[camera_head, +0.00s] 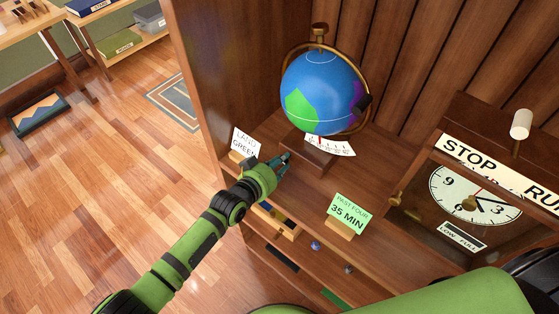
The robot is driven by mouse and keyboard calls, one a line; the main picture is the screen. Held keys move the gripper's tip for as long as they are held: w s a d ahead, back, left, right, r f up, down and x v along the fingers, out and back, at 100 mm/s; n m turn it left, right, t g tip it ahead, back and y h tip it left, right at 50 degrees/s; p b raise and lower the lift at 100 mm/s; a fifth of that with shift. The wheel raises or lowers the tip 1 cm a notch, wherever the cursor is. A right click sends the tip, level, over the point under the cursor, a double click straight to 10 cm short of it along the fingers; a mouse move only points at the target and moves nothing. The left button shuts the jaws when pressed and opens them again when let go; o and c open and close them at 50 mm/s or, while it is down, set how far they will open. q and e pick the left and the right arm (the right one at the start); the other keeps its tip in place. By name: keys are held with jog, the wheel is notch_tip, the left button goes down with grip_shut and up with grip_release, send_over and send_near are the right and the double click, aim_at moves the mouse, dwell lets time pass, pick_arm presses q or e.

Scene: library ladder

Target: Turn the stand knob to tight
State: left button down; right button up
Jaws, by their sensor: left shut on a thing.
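The blue globe (322,92) with green and purple patches sits in a brass ring on a wooden stand (307,152) on the shelf. A white scale card (330,146) with marks and a small pointer is at the front of the stand. My left gripper (284,161) is at the left end of the stand base, shut on the stand knob. The fingers hide the knob, so its turn angle cannot be seen. My right gripper is out of view; a green arm link of mine crosses the bottom right.
A white card reading "LAND GREEN" (244,143) stands just left of my left gripper. A green card reading "35 MIN" (347,213) stands to the right. A clock box (475,195) with a "STOP" sign is further right.

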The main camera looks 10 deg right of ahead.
pick_arm(q)
jog(key=shift+s+f, duration=0.1)
jog(key=c, duration=1.3)
grip_release()
jog(key=shift+a, duration=0.1)
jog(key=v, duration=1.2)
